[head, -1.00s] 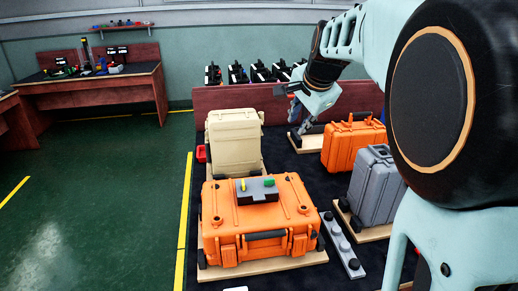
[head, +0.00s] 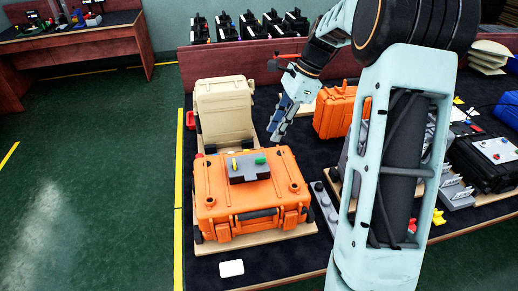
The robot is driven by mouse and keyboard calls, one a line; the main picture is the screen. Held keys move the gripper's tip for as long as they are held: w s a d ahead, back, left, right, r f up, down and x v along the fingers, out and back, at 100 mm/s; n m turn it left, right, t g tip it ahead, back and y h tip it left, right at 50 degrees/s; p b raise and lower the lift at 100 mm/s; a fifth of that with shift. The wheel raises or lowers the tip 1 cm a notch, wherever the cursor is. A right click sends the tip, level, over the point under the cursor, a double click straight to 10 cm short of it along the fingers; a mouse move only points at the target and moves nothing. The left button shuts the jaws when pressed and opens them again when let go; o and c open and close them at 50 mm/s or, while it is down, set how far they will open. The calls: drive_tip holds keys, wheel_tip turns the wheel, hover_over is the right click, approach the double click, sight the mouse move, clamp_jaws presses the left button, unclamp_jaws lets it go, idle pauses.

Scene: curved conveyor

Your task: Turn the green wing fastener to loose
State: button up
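The green wing fastener (head: 261,160) sits at the right end of a small grey block (head: 249,173). A yellow fastener (head: 235,163) stands at the block's left part. The block lies on top of a closed orange case (head: 237,205). My gripper (head: 274,138) hangs above and behind the orange case, up and to the right of the green fastener and apart from it. It points downward. Its fingers look close together but are too small to tell whether open or shut.
A beige case (head: 225,105) stands open behind the orange case. Another orange case (head: 335,112) is at the back right. A grey strip with knobs (head: 326,207) lies right of the near case. A white card (head: 231,268) lies in front. My arm hides part of the table's right side.

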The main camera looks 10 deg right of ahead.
sight(262, 158)
drive_tip(key=x, duration=1)
drive_tip(key=shift+f, duration=0.1)
drive_tip(key=shift+c, duration=0.6)
clamp_jaws()
